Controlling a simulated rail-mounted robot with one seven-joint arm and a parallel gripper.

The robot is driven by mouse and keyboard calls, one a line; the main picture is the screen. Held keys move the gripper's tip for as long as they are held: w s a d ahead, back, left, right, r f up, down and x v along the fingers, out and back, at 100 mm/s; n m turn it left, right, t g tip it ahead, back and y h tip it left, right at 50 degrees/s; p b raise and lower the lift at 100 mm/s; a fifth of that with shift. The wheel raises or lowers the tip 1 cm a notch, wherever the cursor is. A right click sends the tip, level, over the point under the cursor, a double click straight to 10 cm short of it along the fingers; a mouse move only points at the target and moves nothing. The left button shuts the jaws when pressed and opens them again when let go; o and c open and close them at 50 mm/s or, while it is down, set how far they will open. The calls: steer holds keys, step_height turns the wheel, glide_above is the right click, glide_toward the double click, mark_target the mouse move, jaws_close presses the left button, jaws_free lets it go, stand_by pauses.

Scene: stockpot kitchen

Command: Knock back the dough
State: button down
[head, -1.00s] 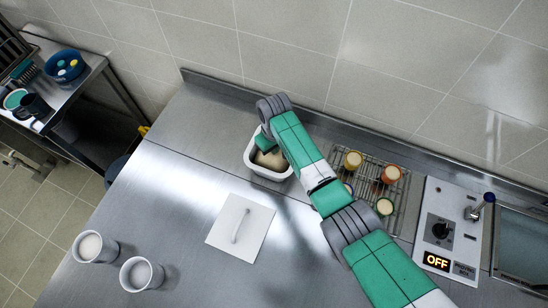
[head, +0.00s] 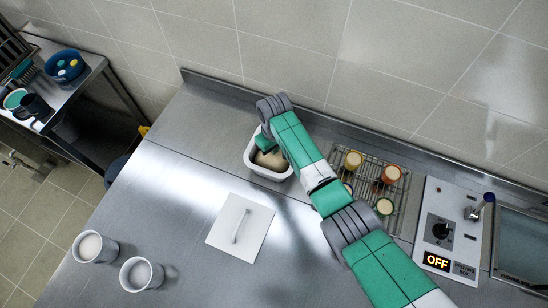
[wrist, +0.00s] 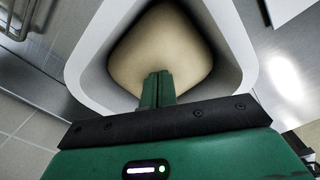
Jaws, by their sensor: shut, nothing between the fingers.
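The pale dough (head: 271,160) lies in a white square tub (head: 270,175) near the back of the steel counter. In the wrist view the dough (wrist: 160,50) fills much of the tub's floor, and the tub's white wall (wrist: 235,40) surrounds it. My gripper (wrist: 157,80) points down into the tub with its green fingers together and nothing between them. The fingertips overlap the dough's near part in the wrist view; I cannot tell whether they touch it. In the head view my arm hides the fingertips and part of the tub's right side.
A white lid with a handle (head: 240,227) lies flat in front of the tub. Two grey cups (head: 141,274) stand at front left. A wire rack (head: 372,180) with several small jars and a control box reading OFF (head: 447,232) stand right. The counter left of the tub is clear.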

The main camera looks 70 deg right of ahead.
steer(key=shift+f, duration=0.2)
steer(key=shift+f+b, duration=0.75)
steer(key=shift+f, duration=0.05)
stand_by(1.1)
steer(key=shift+r, duration=0.1)
step_height(320, 180, up, 6)
steer(key=p, duration=0.6)
stand_by(0.3)
